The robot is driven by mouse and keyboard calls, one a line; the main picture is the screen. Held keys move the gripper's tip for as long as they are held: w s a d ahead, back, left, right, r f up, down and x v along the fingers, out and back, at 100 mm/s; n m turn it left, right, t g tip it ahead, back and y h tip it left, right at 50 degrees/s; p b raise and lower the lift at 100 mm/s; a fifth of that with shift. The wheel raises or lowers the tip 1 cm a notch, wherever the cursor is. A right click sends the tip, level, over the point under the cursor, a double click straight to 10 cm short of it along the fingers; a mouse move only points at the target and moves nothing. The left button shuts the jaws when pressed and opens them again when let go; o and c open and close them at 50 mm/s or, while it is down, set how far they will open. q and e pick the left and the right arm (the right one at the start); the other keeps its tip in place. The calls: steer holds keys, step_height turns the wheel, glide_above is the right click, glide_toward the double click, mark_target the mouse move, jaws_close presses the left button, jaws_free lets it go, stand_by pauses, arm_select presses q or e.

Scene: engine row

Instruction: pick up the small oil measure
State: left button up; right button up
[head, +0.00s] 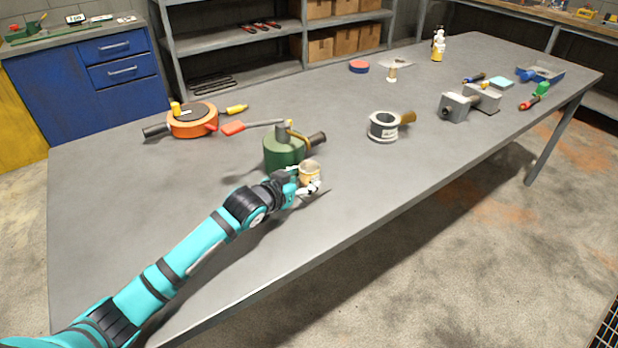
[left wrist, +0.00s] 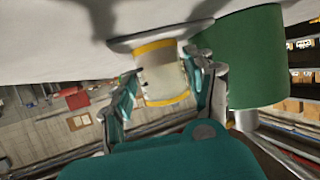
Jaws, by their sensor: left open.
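The small oil measure (head: 310,170) is a cream cup with yellow bands, standing on the grey table near its front edge. It also shows in the left wrist view (left wrist: 165,80), which sees the scene upside down. My left gripper (head: 304,187) is open, with one finger on each side of the measure in the left wrist view (left wrist: 164,96). I cannot tell whether the fingers touch it. In the head view the gripper hides the measure's lower part. My right gripper is not in view.
An orange round tool (head: 192,121) lies to the left. A grey ring-shaped part (head: 383,127) and a vise-like block (head: 455,107) are to the right. The table (head: 130,215) is clear at front left.

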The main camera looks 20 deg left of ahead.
mark_target(304, 180)
arm_select(q)
steer(key=shift+x, duration=1.55)
steer(key=c, duration=0.8)
steer(key=shift+c, duration=0.2)
steer(key=shift+r, duration=0.1)
